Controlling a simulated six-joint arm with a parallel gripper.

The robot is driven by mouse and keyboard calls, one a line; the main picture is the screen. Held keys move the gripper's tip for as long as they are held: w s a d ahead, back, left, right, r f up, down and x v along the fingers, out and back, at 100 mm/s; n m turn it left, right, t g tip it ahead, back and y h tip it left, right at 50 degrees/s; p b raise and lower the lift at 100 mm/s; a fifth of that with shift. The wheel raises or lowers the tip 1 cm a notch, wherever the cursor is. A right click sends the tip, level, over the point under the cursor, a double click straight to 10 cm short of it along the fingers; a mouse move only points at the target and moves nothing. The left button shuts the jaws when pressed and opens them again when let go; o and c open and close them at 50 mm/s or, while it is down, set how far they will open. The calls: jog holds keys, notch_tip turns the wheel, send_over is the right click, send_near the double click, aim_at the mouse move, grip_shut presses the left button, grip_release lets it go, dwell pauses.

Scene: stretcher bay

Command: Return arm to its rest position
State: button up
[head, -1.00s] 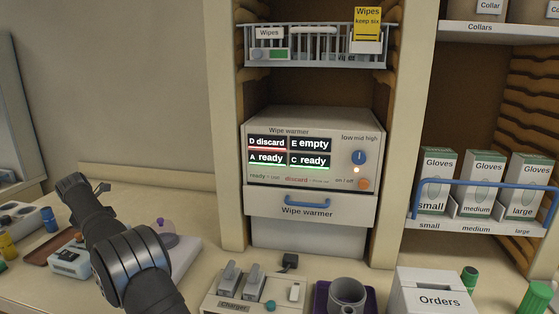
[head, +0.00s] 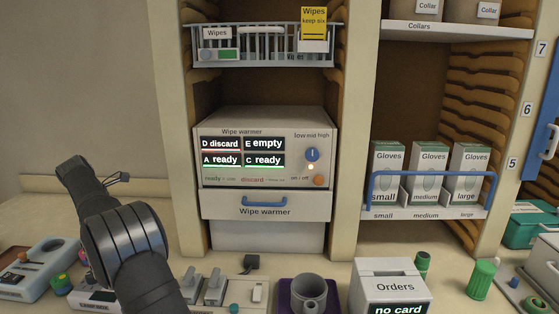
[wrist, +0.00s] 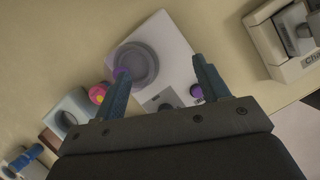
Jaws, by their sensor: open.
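My gripper (wrist: 160,66) shows in the wrist view with its two blue fingers wide apart and nothing between them. It points down over the counter, above a white device with a round grey dish (wrist: 138,62). I cannot tell how high it is above the device. In the head view my dark arm rises at the lower left and bends over the counter. The gripper itself cannot be made out there.
A glove rack (head: 432,195) is at right. Bare wall is behind my arm.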

jog(key=d+r+m+g, duration=0.2)
jog(key=d+m, duration=0.6)
jog(key=d, duration=0.7)
jog(key=d+r+m+g, duration=0.3)
jog(key=d+m, duration=0.6)
jog(key=d, duration=0.7)
jog(key=s+d+r+m+g, duration=0.1)
jog(key=d+r+m, duration=0.5)
jog(key=d, duration=1)
jog(key=shift+m+g, duration=0.9)
jog(key=shift+m, duration=0.3)
jog(key=shift+s+r, duration=0.1)
